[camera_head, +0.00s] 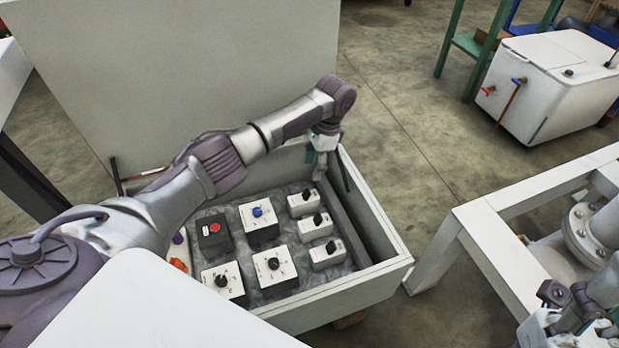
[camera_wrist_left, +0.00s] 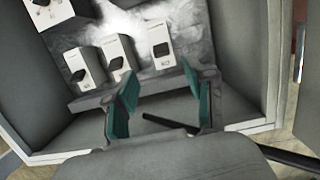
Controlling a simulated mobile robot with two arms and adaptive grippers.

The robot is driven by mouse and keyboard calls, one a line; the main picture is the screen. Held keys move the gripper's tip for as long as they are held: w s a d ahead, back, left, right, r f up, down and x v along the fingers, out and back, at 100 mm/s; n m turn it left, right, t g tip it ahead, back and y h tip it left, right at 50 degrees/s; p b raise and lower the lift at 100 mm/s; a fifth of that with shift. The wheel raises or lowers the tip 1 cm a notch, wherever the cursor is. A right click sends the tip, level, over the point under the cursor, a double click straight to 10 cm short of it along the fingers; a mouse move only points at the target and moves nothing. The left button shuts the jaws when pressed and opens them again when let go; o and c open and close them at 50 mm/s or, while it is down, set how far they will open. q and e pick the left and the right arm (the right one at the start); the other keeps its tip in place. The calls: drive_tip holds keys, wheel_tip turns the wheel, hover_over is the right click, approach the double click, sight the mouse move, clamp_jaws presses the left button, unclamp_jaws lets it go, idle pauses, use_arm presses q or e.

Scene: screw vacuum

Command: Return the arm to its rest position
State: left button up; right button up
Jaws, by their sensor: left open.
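My left arm comes in from the left in the head view and reaches over the control box (camera_head: 385,272). My left gripper (camera_head: 322,172) is over the box's far right part, beside the row of small white switch boxes. In the left wrist view the left gripper (camera_wrist_left: 158,105) shows two teal-padded fingers spread apart with nothing between them. A small white switch box (camera_wrist_left: 161,46) lies beyond the fingertips, apart from them. Part of my right arm (camera_head: 575,315) shows at the lower right of the head view; its fingers cannot be made out clearly.
Inside the box are a red-button box (camera_head: 214,233), a blue-knob box (camera_head: 258,222) and several black-knob switches. The raised lid (camera_head: 180,80) stands behind. A white frame (camera_head: 500,235) with pipework stands at right. A white tank (camera_head: 560,85) is farther back. Floor between is clear.

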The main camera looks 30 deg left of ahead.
use_arm(q)
drive_tip(key=shift+v, duration=1.1)
drive_tip(key=shift+r, duration=0.1)
